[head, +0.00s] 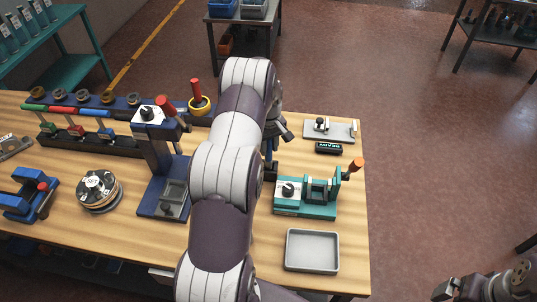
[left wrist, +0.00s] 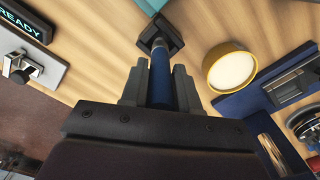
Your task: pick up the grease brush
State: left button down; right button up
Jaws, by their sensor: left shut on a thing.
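In the left wrist view the head points away from the jaws, above the wooden table. In the head view my left arm covers most of the gripper (head: 271,150), and only a little blue and a dark end show below it, beside the teal fixture. A yellow-rimmed pot with a cream-coloured top (left wrist: 232,70) stands apart from the brush; it also shows in the head view (head: 200,105). My right gripper (head: 485,288) is partly seen at the lower right.
A teal fixture (head: 318,205) with an orange-topped lever and a grey tray (head: 312,251) stand on the table's right side. A READY display (head: 329,148) lies behind.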

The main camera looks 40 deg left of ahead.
pick_arm(q)
jog(key=s+d+r+b, duration=0.4)
jog(key=d+r, duration=0.4)
jog(key=d, duration=0.3)
jog(key=shift+f, duration=0.1)
